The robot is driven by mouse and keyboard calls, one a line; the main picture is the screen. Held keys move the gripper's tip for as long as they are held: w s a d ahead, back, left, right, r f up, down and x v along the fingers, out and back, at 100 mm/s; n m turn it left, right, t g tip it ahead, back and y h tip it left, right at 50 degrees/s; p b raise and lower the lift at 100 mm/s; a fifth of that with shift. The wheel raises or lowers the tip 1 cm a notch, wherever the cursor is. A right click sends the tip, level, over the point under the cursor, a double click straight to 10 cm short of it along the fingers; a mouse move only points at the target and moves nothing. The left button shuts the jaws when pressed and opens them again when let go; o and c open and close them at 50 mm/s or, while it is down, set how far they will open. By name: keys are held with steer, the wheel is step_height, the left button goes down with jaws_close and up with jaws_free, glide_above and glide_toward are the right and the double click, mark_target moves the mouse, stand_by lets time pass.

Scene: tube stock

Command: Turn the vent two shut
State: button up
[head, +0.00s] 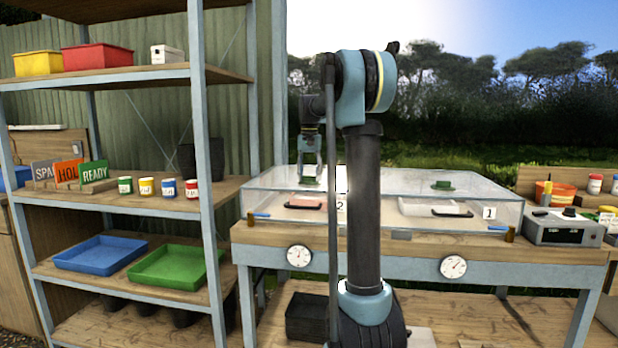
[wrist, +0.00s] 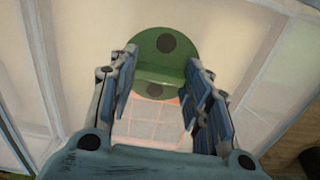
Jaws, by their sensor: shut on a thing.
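Vent two is a green round vent (head: 311,181) on the clear lid at the left, above the label 2 (head: 340,206). In the wrist view it is a green disc (wrist: 147,45) with a raised grip bar (wrist: 165,73) and dark dots. My gripper (head: 311,170) points down onto it. In the wrist view my gripper (wrist: 161,62) has one finger at each end of the bar and is shut on it. The fingers hide the bar's ends. I cannot tell how far the vent is turned.
A second green vent (head: 443,185) sits at the right of the clear case (head: 385,182), above label 1 (head: 489,213). A pink tray (head: 305,202) lies under the lid. Two dials mark the bench front. A shelf rack (head: 205,170) stands close at the left. A grey box (head: 563,229) stands right.

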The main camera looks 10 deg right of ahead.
steer(key=o, duration=1.1)
steer(key=shift+w, duration=0.1)
steer(key=shift+c, duration=0.2)
step_height(320, 180, up, 12)
steer(key=shift+f, duration=0.1)
steer(key=s+d+f+n, duration=0.1)
steer(key=s+f, duration=0.4)
steer(key=s, duration=0.7)
steer(key=s+d+f+n+t, duration=0.1)
steer(key=s+f+n+t, duration=0.1)
steer(key=s+f, duration=3)
steer(key=shift+s+d+f+n, duration=0.2)
steer(key=shift+d+n, duration=0.05)
steer(key=shift+n, duration=0.25)
